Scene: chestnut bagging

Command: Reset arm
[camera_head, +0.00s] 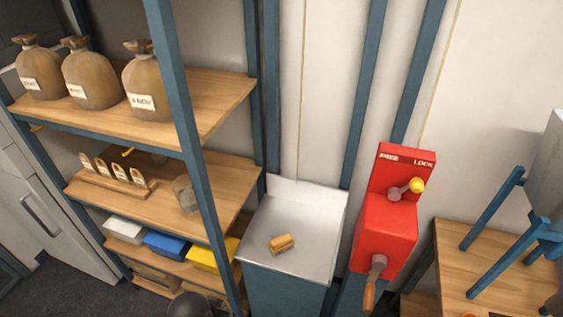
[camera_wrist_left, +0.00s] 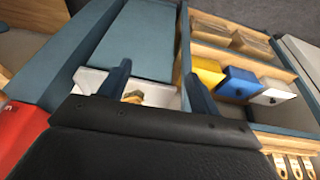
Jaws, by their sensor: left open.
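My left gripper (camera_wrist_left: 160,88) shows only in the left wrist view. Its two dark blue fingers stand wide apart with nothing held between them. Beyond the fingers is a white-topped blue cabinet (camera_head: 300,218) with a small tan-brown block-like item (camera_head: 281,244) on it. That item also shows between the fingers in the left wrist view (camera_wrist_left: 133,97), apart from them as far as I can tell. My right gripper is in neither view.
Wooden shelves (camera_head: 215,92) at left hold several tied sacks (camera_head: 92,80), a glass jar (camera_head: 186,194), and white, blue and yellow bins (camera_head: 166,246). A red lock box (camera_head: 388,232) with lever and crank stands right of the cabinet. A wooden table (camera_head: 468,262) is at far right.

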